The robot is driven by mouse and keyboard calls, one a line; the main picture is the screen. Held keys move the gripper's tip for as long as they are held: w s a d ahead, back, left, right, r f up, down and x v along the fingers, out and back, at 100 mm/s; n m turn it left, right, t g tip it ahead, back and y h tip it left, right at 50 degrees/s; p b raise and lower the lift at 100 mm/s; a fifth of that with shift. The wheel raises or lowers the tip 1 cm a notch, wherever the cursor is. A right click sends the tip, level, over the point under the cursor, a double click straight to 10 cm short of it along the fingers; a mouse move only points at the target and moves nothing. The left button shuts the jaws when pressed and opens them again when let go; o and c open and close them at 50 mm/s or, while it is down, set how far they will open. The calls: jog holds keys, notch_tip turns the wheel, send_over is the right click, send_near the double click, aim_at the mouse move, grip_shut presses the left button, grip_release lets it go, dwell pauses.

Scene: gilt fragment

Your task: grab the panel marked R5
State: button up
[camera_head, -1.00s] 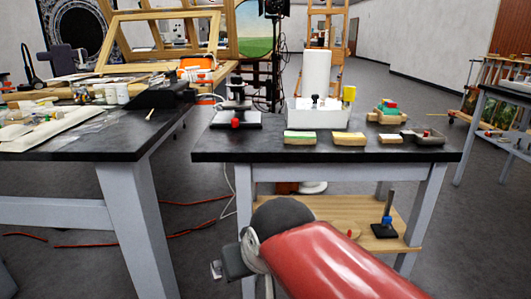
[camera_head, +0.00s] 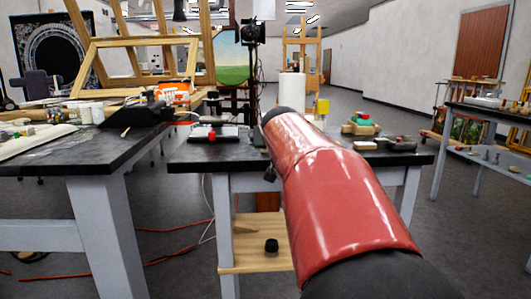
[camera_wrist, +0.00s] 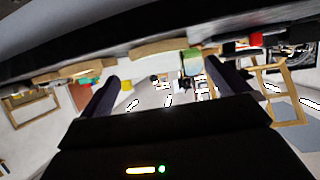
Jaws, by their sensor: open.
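No R5 mark can be read in any view. Several flat tan panels lie along the near edge of the black table. In the wrist view, which is upside down, a long tan panel (camera_wrist: 158,47), another (camera_wrist: 75,71) and a small one (camera_wrist: 45,78) show at the table edge. In the head view my red arm hides most of them; only a small tan panel (camera_head: 365,146) shows. My gripper (camera_wrist: 167,92) is open and empty, its two dark fingers apart, facing the table edge near the long panel. The head view hides it behind my arm.
The black table (camera_head: 195,158) also holds a white roll (camera_head: 291,88), a yellow cup (camera_head: 323,108), colored blocks (camera_head: 361,123) and a dark stand (camera_head: 213,130). A cluttered table (camera_head: 90,152) stands left. A wooden shelf (camera_head: 250,258) sits below.

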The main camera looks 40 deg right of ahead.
jog(key=p+x, duration=0.1)
jog(key=x, duration=0.6)
jog(key=shift+p, duration=0.35)
jog(key=shift+c, duration=0.4)
jog(key=c, duration=0.9)
jog(key=shift+o, duration=0.2)
jog(key=shift+r, duration=0.1)
